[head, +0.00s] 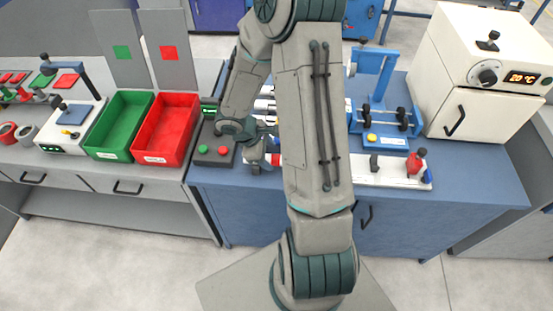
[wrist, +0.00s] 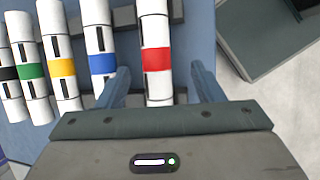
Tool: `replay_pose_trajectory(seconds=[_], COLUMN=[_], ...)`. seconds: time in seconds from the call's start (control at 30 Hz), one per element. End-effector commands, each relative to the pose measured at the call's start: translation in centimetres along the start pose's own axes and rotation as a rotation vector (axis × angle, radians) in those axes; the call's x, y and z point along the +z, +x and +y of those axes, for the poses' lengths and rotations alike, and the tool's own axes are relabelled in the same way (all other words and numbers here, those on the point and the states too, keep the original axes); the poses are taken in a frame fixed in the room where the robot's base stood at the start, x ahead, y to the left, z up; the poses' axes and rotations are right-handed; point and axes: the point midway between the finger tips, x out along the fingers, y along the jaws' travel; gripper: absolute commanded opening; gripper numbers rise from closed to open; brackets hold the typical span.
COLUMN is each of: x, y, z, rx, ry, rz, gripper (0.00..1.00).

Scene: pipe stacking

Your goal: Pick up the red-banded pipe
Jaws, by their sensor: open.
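The red-banded pipe (wrist: 155,58) is white with a red band and a dark slot above and below it. It lies in the wrist view between the two fingers of my gripper (wrist: 159,70), which is open. The left finger is in the gap between the blue-banded pipe (wrist: 102,63) and the red-banded one. The right finger is on the pipe's other side. Space shows on both sides, and I cannot tell the finger height. The pipe's near end is hidden behind the gripper body. In the head view my arm hides most of the pipes.
Yellow-banded (wrist: 63,67), green-banded (wrist: 31,71) and black-banded (wrist: 8,74) pipes lie in a row to the left. A grey block (wrist: 262,35) is at the right. The head view shows a green bin (head: 118,125), a red bin (head: 165,128) and a white oven (head: 470,75).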

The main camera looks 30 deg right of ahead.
Motion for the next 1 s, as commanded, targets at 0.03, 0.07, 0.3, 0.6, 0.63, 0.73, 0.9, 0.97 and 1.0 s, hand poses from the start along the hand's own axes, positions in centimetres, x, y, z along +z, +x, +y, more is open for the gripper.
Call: replay_pose_trajectory(seconds=[0.03, 0.07, 0.3, 0.6, 0.63, 0.73, 0.9, 0.97, 1.0], x=[0.0, 0.0, -0.1, -0.1, -0.1, -0.1, -0.1, -0.1, -0.1], y=[0.6, 0.9, 3.5, 4.1, 4.1, 4.1, 4.0, 4.0, 4.0], z=[0.0, 0.1, 0.3, 0.4, 0.4, 0.4, 0.4, 0.4, 0.4], rx=[-0.005, -0.006, -0.002, 0.001, 0.0, 0.0, 0.0, 0.0, 0.0], ry=[-0.001, 0.0, 0.0, 0.002, 0.002, 0.002, 0.001, 0.001, 0.001], rz=[-0.001, -0.001, 0.0, 0.001, 0.001, 0.001, 0.001, 0.001, 0.001], gripper=[0.61, 0.61, 0.61, 0.61, 0.61, 0.36, 0.11, 0.11, 0.11])
